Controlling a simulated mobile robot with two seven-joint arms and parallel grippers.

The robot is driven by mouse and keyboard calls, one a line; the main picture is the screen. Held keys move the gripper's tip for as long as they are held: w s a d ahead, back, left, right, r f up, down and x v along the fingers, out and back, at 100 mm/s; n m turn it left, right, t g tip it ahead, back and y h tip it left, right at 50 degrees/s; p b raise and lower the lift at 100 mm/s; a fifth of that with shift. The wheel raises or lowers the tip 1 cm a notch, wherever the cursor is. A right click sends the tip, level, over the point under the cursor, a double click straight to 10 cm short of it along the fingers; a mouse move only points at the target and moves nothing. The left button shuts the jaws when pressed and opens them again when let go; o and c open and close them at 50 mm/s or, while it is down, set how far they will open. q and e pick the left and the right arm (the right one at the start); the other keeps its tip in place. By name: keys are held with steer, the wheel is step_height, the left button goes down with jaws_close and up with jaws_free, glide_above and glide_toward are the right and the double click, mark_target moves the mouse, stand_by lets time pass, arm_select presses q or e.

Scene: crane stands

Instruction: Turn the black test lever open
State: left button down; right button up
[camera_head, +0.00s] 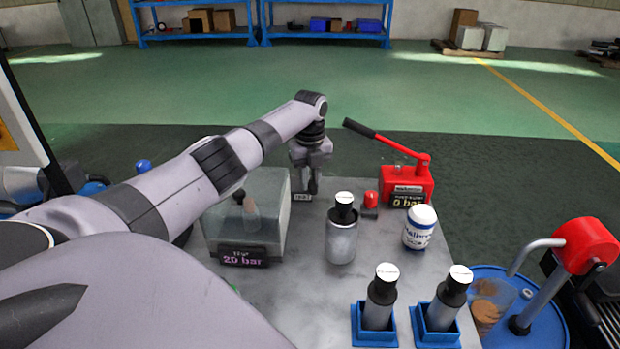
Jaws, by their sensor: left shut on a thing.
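My left gripper (312,188) points down at the back edge of the grey bench, beside a small labelled plate (302,197). Its fingers are shut on a small part there, which I take to be the black test lever; the fingers hide it, so its angle cannot be told. A clear test chamber (272,205) stands just left of the gripper, with a dark-topped piece inside and a display reading about 20 bar (242,257). My right gripper is not in view.
Right of the gripper are a grey cylinder (342,240), a red knob (370,199), a white jar (420,228) and a red hand pump (405,185) with a raised black handle. Two cylinders stand in blue holders (372,325) in front. A blue drum (545,320) is at right.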

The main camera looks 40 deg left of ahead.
mark_target(310, 181)
arm_select(q)
steer(key=shift+r, duration=0.1)
steer(key=c, duration=1)
jaws_free()
steer(key=shift+r, duration=3.55)
